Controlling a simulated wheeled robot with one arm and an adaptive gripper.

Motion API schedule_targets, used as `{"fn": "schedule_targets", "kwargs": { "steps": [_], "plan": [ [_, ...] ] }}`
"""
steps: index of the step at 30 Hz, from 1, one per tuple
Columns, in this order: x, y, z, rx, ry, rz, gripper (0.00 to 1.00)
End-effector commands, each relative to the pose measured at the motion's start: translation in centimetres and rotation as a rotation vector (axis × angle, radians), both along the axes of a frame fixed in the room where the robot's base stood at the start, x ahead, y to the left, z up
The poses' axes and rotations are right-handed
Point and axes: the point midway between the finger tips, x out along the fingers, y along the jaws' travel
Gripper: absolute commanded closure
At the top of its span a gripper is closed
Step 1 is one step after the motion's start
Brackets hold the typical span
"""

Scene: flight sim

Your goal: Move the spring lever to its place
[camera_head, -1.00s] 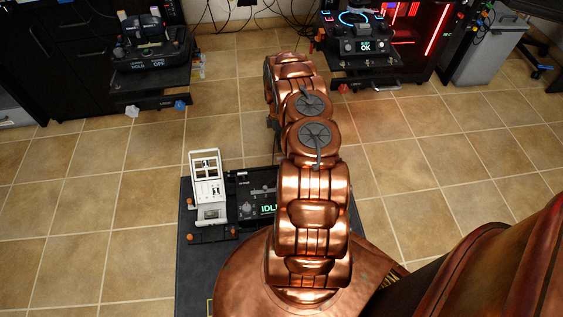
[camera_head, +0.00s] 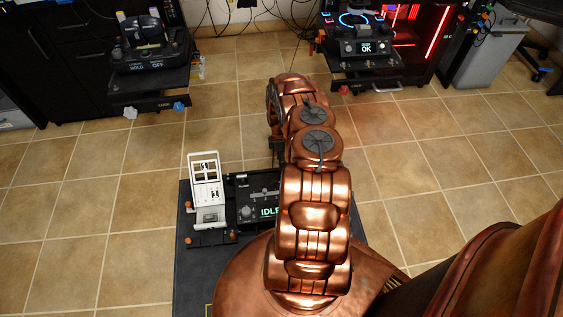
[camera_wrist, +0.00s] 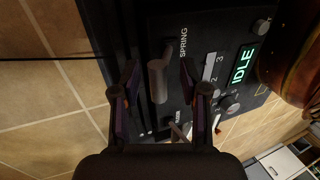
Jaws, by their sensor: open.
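The spring lever (camera_wrist: 157,82) is a grey rounded handle beside the printed word SPRING in the wrist view. It stands on a black control panel (camera_wrist: 208,40), which also shows in the head view (camera_head: 245,212) with a green IDLE display. My gripper (camera_wrist: 158,84) is open, with one finger on each side of the lever. The lever appears between the fingers; contact is not visible. In the head view my arm hides part of the panel, and I cannot make out the lever there. A second lever or stick (camera_wrist: 178,130) shows lower down, partly hidden by the gripper.
A white upright device (camera_head: 205,180) stands left of the panel on the dark platform (camera_head: 190,270). Two black consoles stand at the back, one left (camera_head: 150,60) and one right (camera_head: 365,60) reading OK. A grey bin (camera_head: 487,55) is at the back right. Tiled floor between is clear.

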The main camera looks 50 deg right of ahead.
Motion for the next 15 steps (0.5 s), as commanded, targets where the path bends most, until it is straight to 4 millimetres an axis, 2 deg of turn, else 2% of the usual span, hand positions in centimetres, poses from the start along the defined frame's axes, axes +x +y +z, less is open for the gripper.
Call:
{"fn": "schedule_targets", "kwargs": {
  "steps": [3,15],
  "plan": [
    [0.01,-0.02,0.05,0.0,0.0,0.0,0.56],
    [0.01,-0.01,0.05,0.0,0.0,0.0,0.98]
  ]
}}
